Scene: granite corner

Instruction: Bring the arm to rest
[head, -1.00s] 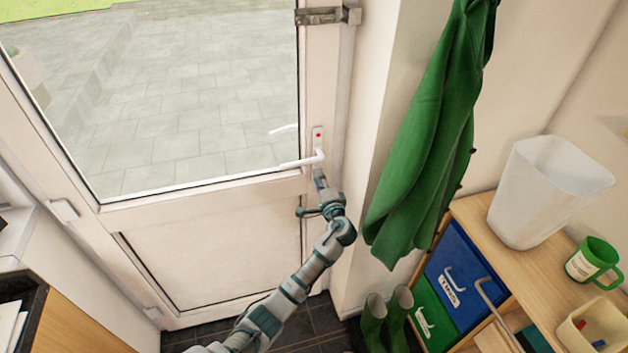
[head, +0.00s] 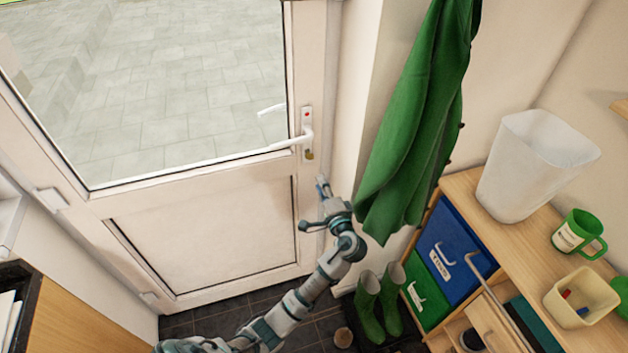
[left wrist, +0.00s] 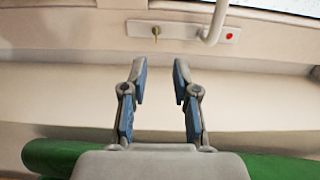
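My left arm reaches up from the bottom of the head view. Its gripper (head: 323,184) is in front of the door frame, a little below the white door handle (head: 303,138). In the left wrist view the gripper (left wrist: 157,64) has its two fingers apart, with nothing between them. The lock plate (left wrist: 185,32), with a key in it and a red dot, lies beyond the fingertips and apart from them. The handle (left wrist: 215,25) also shows there. The white glazed door (head: 200,240) looks closed. My right gripper is in neither view.
A green coat (head: 420,130) hangs right of the door, above green boots (head: 378,303). A wooden shelf unit (head: 470,190) at the right carries a white bin (head: 530,165), a green mug (head: 572,232) and a cream box (head: 580,296). Dark floor tiles show below the door.

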